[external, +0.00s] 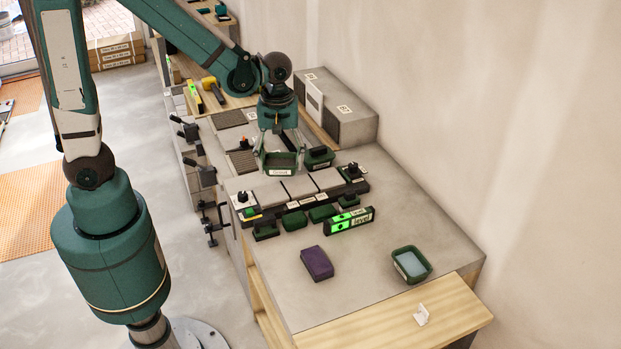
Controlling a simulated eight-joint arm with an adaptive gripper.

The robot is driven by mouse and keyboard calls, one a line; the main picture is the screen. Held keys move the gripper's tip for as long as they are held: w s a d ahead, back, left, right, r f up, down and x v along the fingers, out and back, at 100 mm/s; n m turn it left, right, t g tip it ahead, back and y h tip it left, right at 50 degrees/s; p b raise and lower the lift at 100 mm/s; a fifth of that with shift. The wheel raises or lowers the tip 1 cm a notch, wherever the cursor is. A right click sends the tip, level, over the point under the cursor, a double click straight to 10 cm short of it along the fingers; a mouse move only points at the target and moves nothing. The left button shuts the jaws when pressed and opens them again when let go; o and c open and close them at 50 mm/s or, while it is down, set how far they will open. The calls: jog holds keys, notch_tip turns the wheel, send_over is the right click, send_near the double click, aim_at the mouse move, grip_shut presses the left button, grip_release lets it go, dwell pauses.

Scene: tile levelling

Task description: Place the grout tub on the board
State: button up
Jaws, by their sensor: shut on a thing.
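The grout tub (281,172) is a small dark green container with a white label on its near side. My gripper (281,153) points down over the worktop with its fingers at the tub's two sides, shut on it. The tub appears upright in front of the grey tiles; its exact height above them is hard to tell. A pale wooden board (370,325) lies at the near end of the worktop, well to the lower right of my gripper, with a small white piece (421,315) on it. Another wooden surface lies at the far end.
Grey tiles (299,187) sit behind a dark rail with black knobs. Several green bins (323,213) and a green level (350,221) stand before it. A purple block (317,263) and a green tub with bluish contents (396,279) flank clear worktop. A wall bounds the right.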

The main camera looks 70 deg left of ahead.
jog(key=w+d+m, duration=0.4)
jog(key=d, duration=0.9)
jog(key=m+p, duration=0.3)
jog(key=m, duration=0.6)
send_over(354, 332)
jog(key=f, duration=0.1)
jog(key=shift+f, duration=0.1)
jog(key=shift+f, duration=3.15)
jog(key=shift+f, duration=1.85)
jog(key=shift+f, duration=0.15)
